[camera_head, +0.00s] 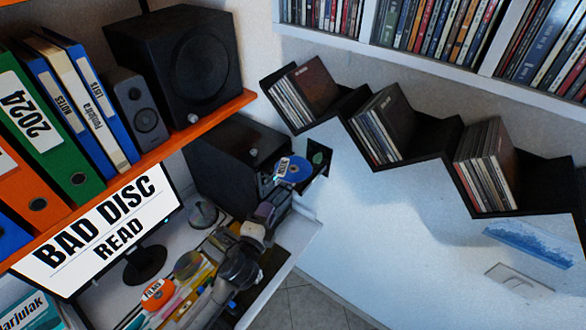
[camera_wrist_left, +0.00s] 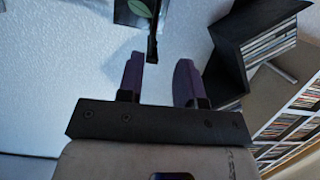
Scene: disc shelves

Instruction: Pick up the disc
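A blue disc (camera_head: 293,169) with a white label shows in the head view, in front of the black computer case (camera_head: 228,160). My left gripper (camera_head: 282,192) is just below the disc in that view. In the left wrist view my left gripper (camera_wrist_left: 158,70) has its two purple fingers apart, with a gap between them. A thin black part (camera_wrist_left: 152,42) shows beyond the fingertips, near the gap; I cannot tell whether it touches them. The disc's face is not recognisable in the wrist view. A second disc, orange (camera_head: 158,294), lies on the desk. My right gripper is not seen.
A monitor (camera_head: 105,232) reads "BAD DISC READ". An orange shelf (camera_head: 200,125) holds binders and speakers. Zigzag black shelves (camera_head: 428,138) with discs hang on the right wall. A black piece with a green leaf mark (camera_head: 317,158) sticks out beside the case.

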